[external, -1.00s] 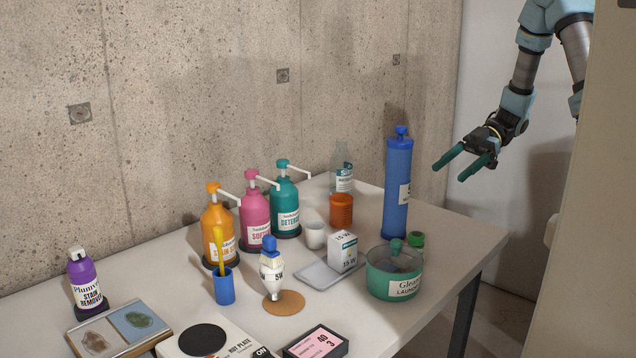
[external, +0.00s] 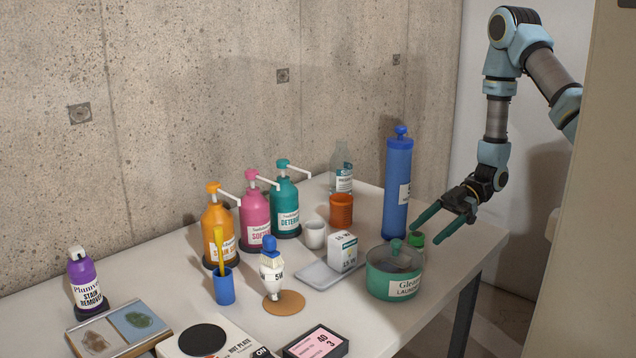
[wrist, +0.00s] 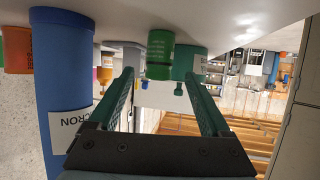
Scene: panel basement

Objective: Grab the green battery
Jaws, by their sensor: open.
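The green battery (external: 417,240), a short green cylinder, stands on the table just behind and right of the green pot. In the wrist view the battery (wrist: 160,55) shows small print and appears ahead of my fingertips, within the gap between them. My gripper (external: 426,236) is open and empty, with its green fingers reaching over the table's right end, close to the battery. In the external view the near finger overlaps the battery's surroundings, so the exact gap is hard to tell. The open fingers also show in the wrist view (wrist: 158,76).
A tall blue cylinder (external: 397,188) stands just left of my gripper. The lidded green pot (external: 393,278) sits in front of the battery. An orange cup (external: 341,210), white box (external: 342,250) and pump bottles (external: 254,215) stand farther left. The table's right corner (external: 490,245) is clear.

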